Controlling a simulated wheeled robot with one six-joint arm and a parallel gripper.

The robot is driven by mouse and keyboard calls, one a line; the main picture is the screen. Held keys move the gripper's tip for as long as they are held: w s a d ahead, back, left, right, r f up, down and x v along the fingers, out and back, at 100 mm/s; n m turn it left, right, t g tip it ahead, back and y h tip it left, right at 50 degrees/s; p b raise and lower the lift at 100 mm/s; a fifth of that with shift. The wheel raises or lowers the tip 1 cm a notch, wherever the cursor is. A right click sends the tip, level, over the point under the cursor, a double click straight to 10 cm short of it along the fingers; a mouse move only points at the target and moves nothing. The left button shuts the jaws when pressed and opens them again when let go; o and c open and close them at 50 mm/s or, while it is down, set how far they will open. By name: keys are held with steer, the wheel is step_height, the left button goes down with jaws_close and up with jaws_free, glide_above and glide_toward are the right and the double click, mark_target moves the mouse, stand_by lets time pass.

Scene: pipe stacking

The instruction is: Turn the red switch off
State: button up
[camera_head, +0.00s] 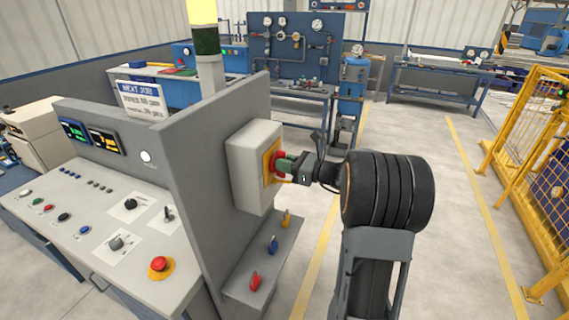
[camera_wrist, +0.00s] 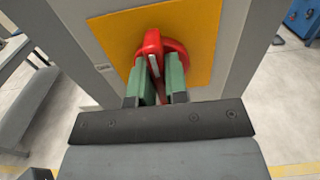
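The red switch (camera_wrist: 152,48) is a rotary handle on a round red base, set on a yellow plate (camera_wrist: 205,28). The plate is on a pale grey box (camera_head: 252,150) on the side of the console panel. In the head view the red switch (camera_head: 279,160) is partly hidden by my gripper (camera_head: 285,164). In the wrist view my gripper (camera_wrist: 160,80) has its two green fingers on either side of the red handle, close against it. The handle looks near upright with a slight tilt. Whether both fingers press on it is hard to tell.
Below the box, a grey ledge (camera_head: 240,282) carries red, blue and yellow small levers. The console (camera_head: 90,215) with buttons and a red emergency knob (camera_head: 159,264) stands at left. A yellow fence (camera_head: 530,170) is at right, with clear floor between.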

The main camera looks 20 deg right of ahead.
jaws_close()
steer(key=b, duration=0.1)
steer(key=n+b, duration=0.1)
steer(key=b, duration=0.1)
steer(key=shift+f+n, duration=0.3)
steer(key=n+b, duration=0.2)
steer(key=b, duration=0.1)
steer(key=n+b, duration=0.2)
steer(key=b, duration=0.2)
steer(key=n+b, duration=0.2)
steer(key=b, duration=0.1)
steer(key=shift+s+a+f, duration=0.2)
steer(key=shift+f, duration=0.05)
steer(key=n+b, duration=1)
steer(key=b, duration=0.3)
steer(key=shift+s+a+b, duration=0.1)
steer(key=shift+a+b, duration=0.05)
steer(key=shift+b, duration=0.2)
steer(key=shift+n, duration=0.3)
